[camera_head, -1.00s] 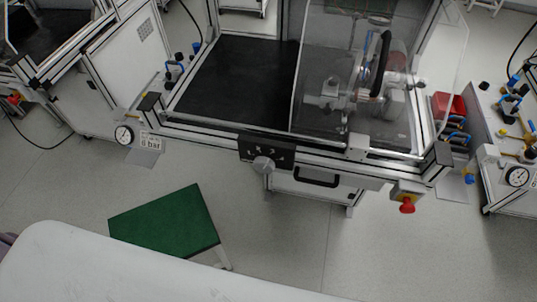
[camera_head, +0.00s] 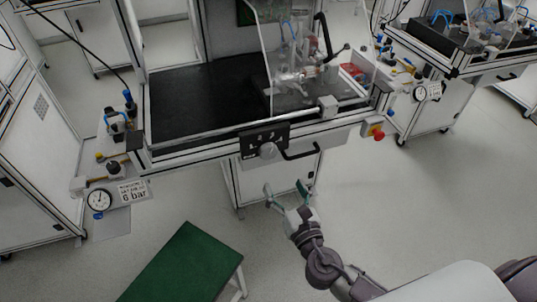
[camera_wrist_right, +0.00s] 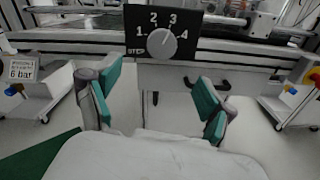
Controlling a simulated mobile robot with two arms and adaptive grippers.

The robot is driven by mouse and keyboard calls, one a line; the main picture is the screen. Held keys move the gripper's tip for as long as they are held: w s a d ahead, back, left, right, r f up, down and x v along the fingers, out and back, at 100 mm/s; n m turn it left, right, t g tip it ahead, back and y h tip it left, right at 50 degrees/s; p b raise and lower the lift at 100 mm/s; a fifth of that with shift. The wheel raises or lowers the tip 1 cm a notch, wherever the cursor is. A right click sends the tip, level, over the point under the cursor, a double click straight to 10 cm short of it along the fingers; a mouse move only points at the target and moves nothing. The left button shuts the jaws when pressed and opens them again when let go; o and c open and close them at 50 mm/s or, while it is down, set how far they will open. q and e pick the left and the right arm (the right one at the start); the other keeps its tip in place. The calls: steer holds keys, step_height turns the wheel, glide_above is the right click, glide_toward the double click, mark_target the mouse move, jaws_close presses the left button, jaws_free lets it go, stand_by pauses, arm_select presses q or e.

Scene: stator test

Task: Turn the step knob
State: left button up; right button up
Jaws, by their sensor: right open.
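The step knob (camera_head: 267,150) is a round grey dial on a black panel (camera_head: 250,143) at the front edge of the test bench. My left gripper is not in view.
A black handle (camera_head: 301,152) is right of the knob. A red emergency button (camera_head: 378,134) is at the bench's right corner. A pressure gauge (camera_head: 99,200) is at the left. A green-topped stool (camera_head: 185,265) stands on the floor. Open floor lies to the right.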

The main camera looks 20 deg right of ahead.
mark_target(270, 156)
steer(key=w+p, duration=0.1)
steer(key=w, duration=0.5)
steer(key=shift+w+d, duration=0.1)
steer(key=shift+d, duration=0.05)
steer(key=w, duration=0.6)
steer(key=shift+a+f, duration=0.1)
steer(key=shift+a, duration=0.1)
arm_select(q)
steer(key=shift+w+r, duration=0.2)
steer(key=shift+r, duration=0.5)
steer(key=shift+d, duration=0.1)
arm_select(e)
steer(key=c, duration=1.2)
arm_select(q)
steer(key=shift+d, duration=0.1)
arm_select(e)
steer(key=shift+o, duration=0.2)
